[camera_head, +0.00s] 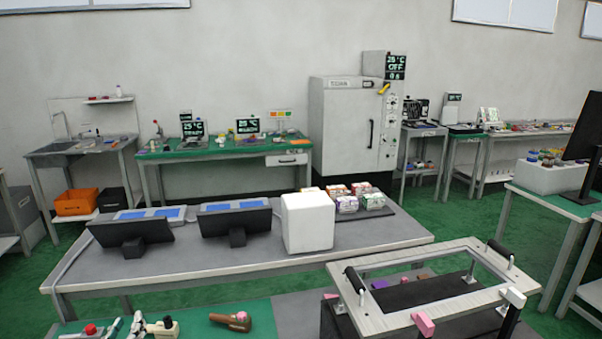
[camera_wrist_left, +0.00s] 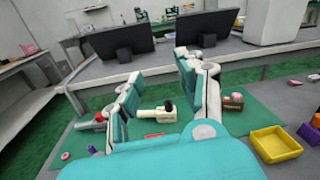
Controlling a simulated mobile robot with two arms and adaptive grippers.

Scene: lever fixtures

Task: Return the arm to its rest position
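My left gripper (camera_head: 125,325) shows only by its fingertips at the bottom left edge of the head view. In the left wrist view its two teal-padded fingers (camera_wrist_left: 158,78) stand wide apart with nothing between the pads. Below and beyond them on the green mat are a red-knobbed fixture (camera_head: 90,330), a cream lever fixture with a black knob (camera_head: 160,328) and a brown fixture (camera_head: 238,320). The cream one also shows between the fingers lower down in the left wrist view (camera_wrist_left: 156,115). My right gripper is in neither view.
A grey table (camera_head: 380,232) with two dark monitors (camera_head: 235,222) and a white box (camera_head: 307,222) stands ahead. A pale frame with black handles (camera_head: 385,312) stands at the right. A yellow tray (camera_wrist_left: 275,143) lies right of my left gripper in the wrist view.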

